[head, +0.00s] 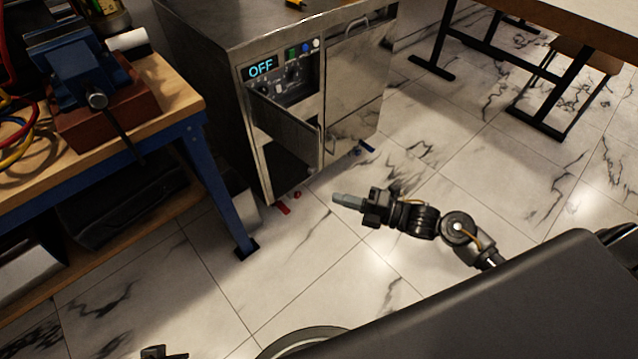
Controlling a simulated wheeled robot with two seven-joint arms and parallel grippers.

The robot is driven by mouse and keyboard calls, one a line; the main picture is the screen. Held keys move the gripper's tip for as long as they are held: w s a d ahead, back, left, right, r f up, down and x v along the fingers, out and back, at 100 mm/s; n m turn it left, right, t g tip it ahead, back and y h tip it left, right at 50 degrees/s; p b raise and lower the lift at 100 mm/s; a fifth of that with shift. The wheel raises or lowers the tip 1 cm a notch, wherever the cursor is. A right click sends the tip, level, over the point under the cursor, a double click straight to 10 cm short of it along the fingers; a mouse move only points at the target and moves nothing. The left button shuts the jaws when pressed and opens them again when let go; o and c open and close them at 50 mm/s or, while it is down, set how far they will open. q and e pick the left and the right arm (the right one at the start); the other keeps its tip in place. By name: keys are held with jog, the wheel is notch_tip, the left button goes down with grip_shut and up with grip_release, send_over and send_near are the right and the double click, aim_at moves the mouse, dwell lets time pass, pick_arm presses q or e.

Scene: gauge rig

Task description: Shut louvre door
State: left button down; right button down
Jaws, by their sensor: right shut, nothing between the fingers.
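The metal cabinet (210,95) has a small grey door panel (284,122) below its "OFF" display. I take this panel for the louvre door; slats are not clear at this size. It stands open, angled out from the front, with a dark opening (288,170) showing below it. My right gripper (340,200) is shut and empty, pointing left. It is in front of the cabinet, below and right of the door in the picture, apart from it. A dark piece at the bottom left edge (163,353) seems to be my left gripper, mostly cut off.
A workbench (185,95) with a blue vice (80,75) stands left, close to the cabinet. A table (590,20) with black legs and a stool (570,70) are at upper right. Small red pieces (284,208) lie on the floor by the cabinet. The marble floor around my right gripper is clear.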

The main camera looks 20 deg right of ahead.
jog(key=x, duration=1)
pick_arm(q)
jog(key=shift+w+d+r+t, duration=0.1)
jog(key=shift+w+d+t, duration=0.2)
jog(key=shift+w, duration=0.15)
jog(key=shift+w+d+t, duration=0.2)
jog(key=shift+w+t, duration=0.1)
jog(key=shift+w, duration=0.15)
pick_arm(e)
jog(key=shift+w+d, duration=0.5)
jog(key=shift+d, duration=0.4)
jog(key=shift+w+d, duration=0.55)
jog(key=shift+d, duration=0.35)
